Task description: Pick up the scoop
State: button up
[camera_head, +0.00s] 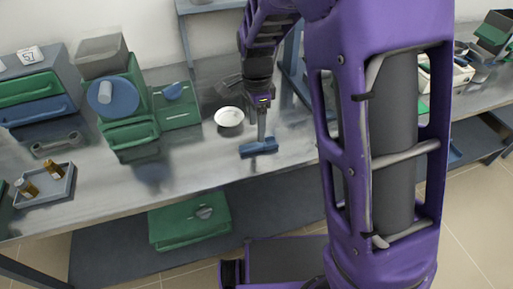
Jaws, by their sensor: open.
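A tool with a blue bar-shaped head (259,147) lies on the grey bench near its front edge. A narrow grey part rises from the head towards my gripper (262,105); it looks like the tool's handle. This may be the scoop, but its shape is too small to be sure. My gripper points down right over the far end of this grey part. It is open, and its fingertips are hard to make out. I cannot tell whether they touch the tool.
A white bowl (229,117) stands just left of my gripper. Green furnace-like units (133,135) and a blue tray with small bottles (62,187) are further left. A green case (190,220) sits on the lower shelf.

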aim_at(257, 144)
notch_tip(257, 144, down, 7)
jog(key=shift+w+r+b, duration=0.1)
jog(key=shift+w+b, duration=0.05)
jog(key=shift+b, duration=0.6)
jog(key=shift+r, duration=0.1)
grip_shut()
